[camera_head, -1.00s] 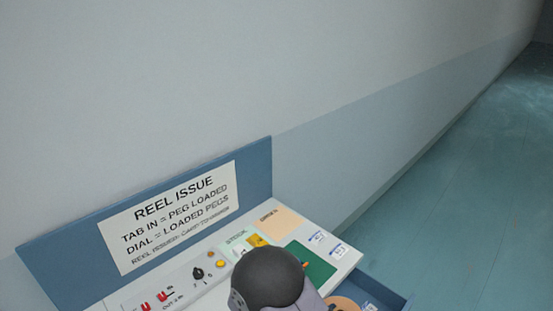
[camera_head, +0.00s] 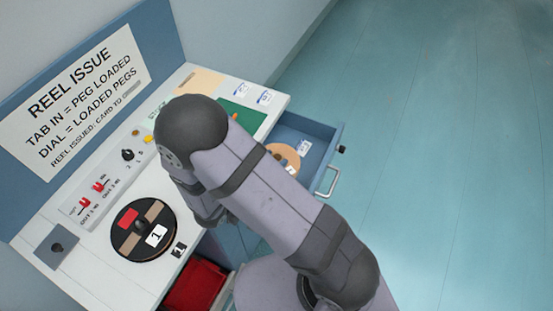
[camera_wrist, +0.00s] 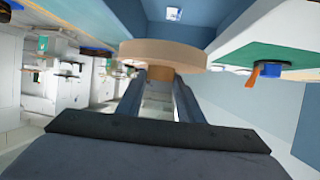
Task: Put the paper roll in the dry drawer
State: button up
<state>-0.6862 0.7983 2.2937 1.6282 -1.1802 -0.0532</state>
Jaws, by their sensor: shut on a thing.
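The paper roll, a flat tan disc (camera_head: 284,154), shows over or in the open blue drawer (camera_head: 337,145) at the bench's right end; I cannot tell whether it touches the drawer floor. My arm hides part of it. In the wrist view my gripper (camera_wrist: 160,76) is shut on the paper roll (camera_wrist: 185,52), with blue drawer walls beyond it. My gripper is hidden behind my arm in the head view. White labels (camera_head: 303,147) show in the drawer; I cannot read which drawer it is.
The white bench top (camera_head: 120,265) holds a dark reel marked 1 (camera_head: 128,242), a dial (camera_head: 128,155), red tabs (camera_head: 98,187) and a green mat (camera_head: 240,117). A red bin (camera_head: 196,284) lies below the front edge. The floor at right is clear.

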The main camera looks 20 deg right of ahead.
jog(key=shift+n+t+y, duration=0.4)
jog(key=shift+n+t, duration=0.2)
jog(key=shift+n, duration=0.1)
jog(key=f+b, duration=0.3)
jog(key=b, duration=0.1)
jog(key=d+f+b, duration=0.1)
jog(key=f+b, duration=0.2)
jog(key=b, duration=0.1)
jog(key=shift+d, duration=0.15)
jog(key=shift+w, duration=0.1)
jog(key=shift+f, duration=0.15)
jog(key=shift+f, duration=4.95)
jog(key=shift+b, duration=0.3)
jog(key=shift+f+b, duration=0.3)
jog(key=shift+f, duration=0.1)
